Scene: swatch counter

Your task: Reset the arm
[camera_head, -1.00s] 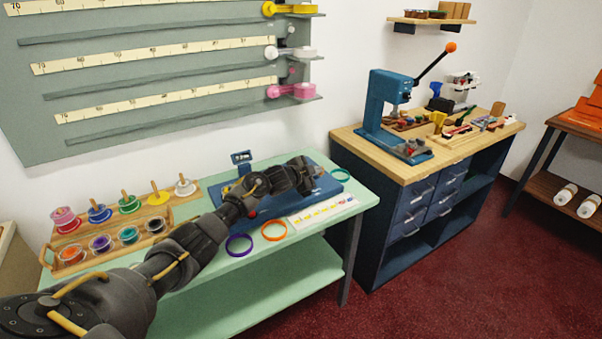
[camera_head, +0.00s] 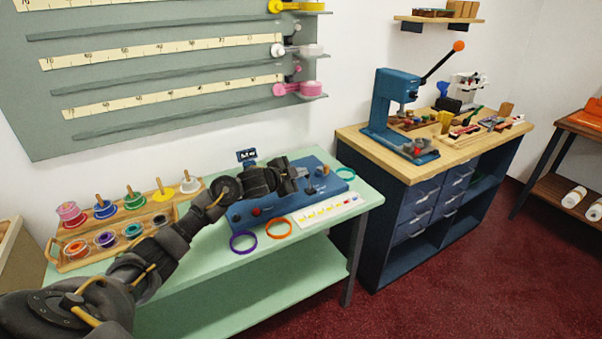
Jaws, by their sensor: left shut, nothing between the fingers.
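My left arm comes in from the lower left and reaches over the green counter (camera_head: 175,310). My left gripper (camera_head: 304,173) is at its far end, shut and empty, above the blue device (camera_head: 262,212) on the counter. The gripper and wrist hide part of that device. My right gripper is not in view.
A wooden tray (camera_head: 68,264) with spools and cups of several colours stands at the counter's left. Purple (camera_head: 243,242), orange (camera_head: 279,228) and teal (camera_head: 345,174) rings lie around the device, with a white card (camera_head: 328,209). A blue lever press (camera_head: 381,113) stands on the wooden-topped cabinet.

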